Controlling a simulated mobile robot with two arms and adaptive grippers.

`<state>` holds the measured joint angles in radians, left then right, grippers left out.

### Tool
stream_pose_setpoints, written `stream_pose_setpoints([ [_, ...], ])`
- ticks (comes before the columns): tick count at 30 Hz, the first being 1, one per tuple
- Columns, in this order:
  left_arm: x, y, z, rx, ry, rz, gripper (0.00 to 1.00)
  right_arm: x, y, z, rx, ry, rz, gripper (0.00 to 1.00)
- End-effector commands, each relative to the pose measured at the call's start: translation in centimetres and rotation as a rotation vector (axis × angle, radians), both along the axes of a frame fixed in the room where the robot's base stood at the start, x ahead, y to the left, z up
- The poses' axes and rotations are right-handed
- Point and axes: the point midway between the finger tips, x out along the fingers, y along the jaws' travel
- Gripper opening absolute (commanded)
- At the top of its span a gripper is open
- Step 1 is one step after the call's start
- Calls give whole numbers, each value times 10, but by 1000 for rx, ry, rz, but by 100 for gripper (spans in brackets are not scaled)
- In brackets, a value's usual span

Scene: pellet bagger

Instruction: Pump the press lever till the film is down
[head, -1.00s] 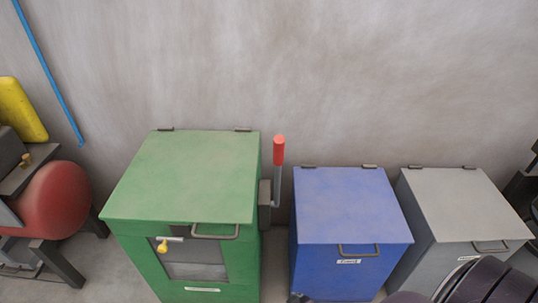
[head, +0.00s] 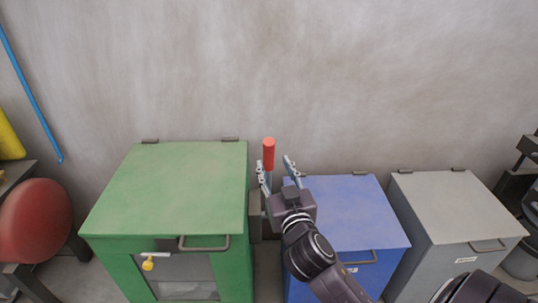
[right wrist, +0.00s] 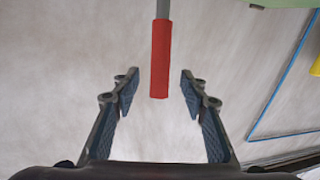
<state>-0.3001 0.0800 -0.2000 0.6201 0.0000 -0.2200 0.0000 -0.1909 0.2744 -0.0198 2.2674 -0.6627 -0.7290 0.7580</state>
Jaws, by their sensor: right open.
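The press lever has a red grip (head: 268,154) on a grey rod and stands upright at the right side of the green machine (head: 180,190). My right gripper (head: 276,172) is open and close to the lever, with a finger on either side of the grip in the head view. In the right wrist view the red grip (right wrist: 160,60) lies between and beyond the open fingertips (right wrist: 158,92), apart from both. The film cannot be made out. My left gripper is not in view.
A blue bin (head: 350,215) stands right of the lever under my right arm, and a grey bin (head: 455,205) stands further right. A red rounded object (head: 35,220) is at the far left. The wall (head: 330,70) is close behind.

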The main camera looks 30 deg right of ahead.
Motion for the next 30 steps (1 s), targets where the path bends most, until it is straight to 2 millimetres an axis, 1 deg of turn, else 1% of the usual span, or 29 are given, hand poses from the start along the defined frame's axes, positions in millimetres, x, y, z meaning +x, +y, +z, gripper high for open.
stream_pose_setpoints([
  [1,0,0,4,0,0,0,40,8,-3,3,-4,-1,0,40],
  [6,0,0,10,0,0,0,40,34,-13,3,-4,1,1,40],
  [12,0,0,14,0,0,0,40,55,-21,1,-2,3,1,40],
  [16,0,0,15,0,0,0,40,61,-23,0,0,2,2,40],
  [23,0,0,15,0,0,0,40,62,-23,-1,-1,3,2,40],
  [26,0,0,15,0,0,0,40,61,-23,-1,-1,3,2,31],
  [30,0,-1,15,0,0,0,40,61,-23,-1,-1,3,2,16],
])
